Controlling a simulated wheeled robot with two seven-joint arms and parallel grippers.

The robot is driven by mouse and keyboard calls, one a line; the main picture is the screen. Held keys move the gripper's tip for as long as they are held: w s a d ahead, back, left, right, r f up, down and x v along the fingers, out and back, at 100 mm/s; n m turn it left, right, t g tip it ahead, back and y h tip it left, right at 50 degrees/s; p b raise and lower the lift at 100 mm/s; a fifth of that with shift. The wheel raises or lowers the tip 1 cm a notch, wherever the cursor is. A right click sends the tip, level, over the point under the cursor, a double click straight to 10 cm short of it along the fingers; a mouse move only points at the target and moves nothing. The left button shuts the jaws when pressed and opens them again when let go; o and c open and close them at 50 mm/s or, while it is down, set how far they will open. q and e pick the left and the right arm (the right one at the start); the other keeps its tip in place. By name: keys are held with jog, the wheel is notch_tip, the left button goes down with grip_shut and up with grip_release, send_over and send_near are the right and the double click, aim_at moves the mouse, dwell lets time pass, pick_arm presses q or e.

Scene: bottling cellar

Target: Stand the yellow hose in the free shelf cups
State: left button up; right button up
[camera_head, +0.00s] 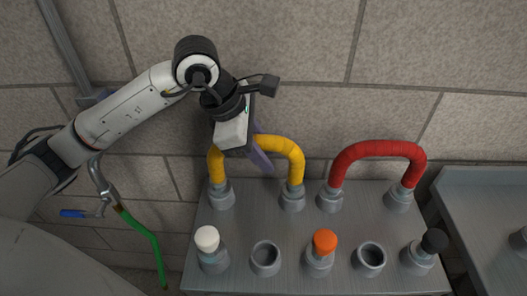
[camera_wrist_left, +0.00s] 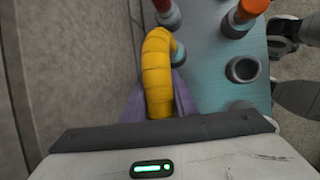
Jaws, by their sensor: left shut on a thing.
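The yellow hose (camera_head: 283,146) is an upside-down U. Both its ends stand in back-row cups of the shelf (camera_head: 245,226): the left cup (camera_head: 221,196) and the right cup (camera_head: 292,198). My left gripper (camera_head: 259,156) is shut on the top of the hose's arch. In the left wrist view the yellow hose (camera_wrist_left: 157,67) runs between the purple fingers, with the shelf (camera_wrist_left: 205,62) beyond it; its near end is hidden there. My right gripper is in neither view.
A red hose (camera_head: 376,149) stands in the other two back cups. Front cups hold white (camera_head: 207,238), orange (camera_head: 325,241) and black (camera_head: 434,240) stoppers; two front cups (camera_head: 265,259) and (camera_head: 369,259) are empty. A tap with a green hose (camera_head: 142,233) is at left. The wall is close behind.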

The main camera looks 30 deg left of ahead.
pick_arm(q)
jog(key=shift+f+b, duration=0.25)
jog(key=shift+b, duration=0.15)
dwell(0.3)
jog(key=o, duration=1.1)
jog(key=shift+f, duration=0.1)
jog(key=v, duration=1)
jog(key=shift+s+r, duration=0.1)
jog(key=shift+r, duration=0.1)
